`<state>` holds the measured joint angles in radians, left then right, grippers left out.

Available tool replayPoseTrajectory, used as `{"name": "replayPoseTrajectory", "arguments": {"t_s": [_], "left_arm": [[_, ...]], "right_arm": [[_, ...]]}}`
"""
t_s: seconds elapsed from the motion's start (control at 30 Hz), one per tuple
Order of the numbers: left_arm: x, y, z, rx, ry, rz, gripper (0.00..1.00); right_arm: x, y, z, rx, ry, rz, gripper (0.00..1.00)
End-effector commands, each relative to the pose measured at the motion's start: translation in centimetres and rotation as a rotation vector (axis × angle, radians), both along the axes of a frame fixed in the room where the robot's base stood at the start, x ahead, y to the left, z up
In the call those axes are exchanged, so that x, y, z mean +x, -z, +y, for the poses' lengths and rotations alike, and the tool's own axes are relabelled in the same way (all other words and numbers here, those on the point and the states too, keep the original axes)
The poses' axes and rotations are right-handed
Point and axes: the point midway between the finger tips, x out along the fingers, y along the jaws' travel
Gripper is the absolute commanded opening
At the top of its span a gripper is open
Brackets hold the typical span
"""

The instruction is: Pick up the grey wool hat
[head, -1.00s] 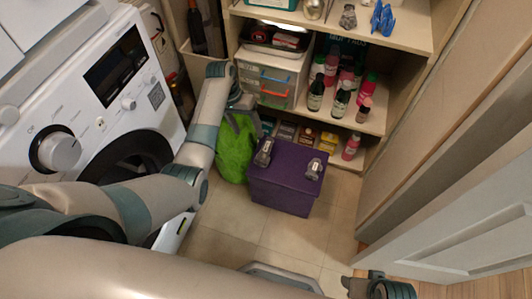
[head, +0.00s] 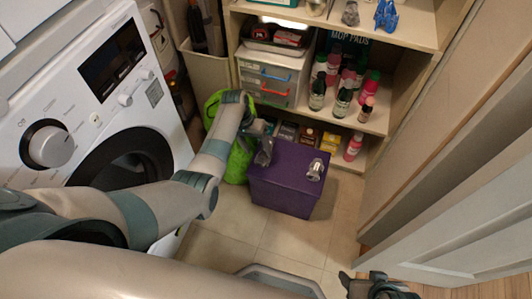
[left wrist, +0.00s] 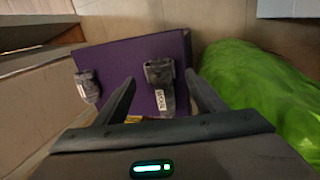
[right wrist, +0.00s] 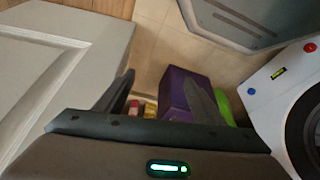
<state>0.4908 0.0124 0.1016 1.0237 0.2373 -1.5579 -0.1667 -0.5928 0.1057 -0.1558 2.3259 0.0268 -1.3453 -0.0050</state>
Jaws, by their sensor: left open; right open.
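Two dark grey, labelled items lie on top of a purple box (head: 290,187). One grey item (left wrist: 161,72) has a pale label that seems to read "WOOL" upside down. In the left wrist view it shows between the spread fingers of my left gripper (left wrist: 160,85), just beyond the tips. The other grey item (left wrist: 88,87) lies left of it; its label is too small to read. In the head view this second item (head: 315,170) is at the box's right. My left gripper is open and empty over the box's left part. My right gripper (right wrist: 160,95) is open and empty, away from the box.
A bright green bag (head: 238,160) stands left of the box. Shelves (head: 390,118) with bottles and drawers rise behind it. A washing machine (head: 150,125) stands left and a white door (head: 470,240) right.

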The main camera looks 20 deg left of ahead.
Motion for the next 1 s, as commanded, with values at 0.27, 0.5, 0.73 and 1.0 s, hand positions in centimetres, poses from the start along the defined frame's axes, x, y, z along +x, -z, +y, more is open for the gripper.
{"name": "replayPoseTrajectory", "arguments": {"t_s": [0.27, 0.5, 0.73, 1.0], "left_arm": [[0.0, 0.4, -0.1, 0.0, 0.0, 0.001, 0.64], [0.1, 3.0, -0.9, -0.001, 0.0, 0.003, 0.64], [0.1, 4.9, -1.5, -0.001, 0.0, 0.0, 0.64], [0.1, 4.9, -1.5, 0.0, 0.0, 0.0, 0.64]], "right_arm": [[0.1, 0.1, 0.0, 0.001, 0.0, -0.003, 0.63], [0.7, 0.2, 1.4, 0.04, -0.013, -0.064, 0.63], [1.4, 0.0, 2.3, 0.069, -0.02, -0.115, 0.63], [1.5, -0.1, 2.4, 0.071, -0.02, -0.119, 0.63]]}}
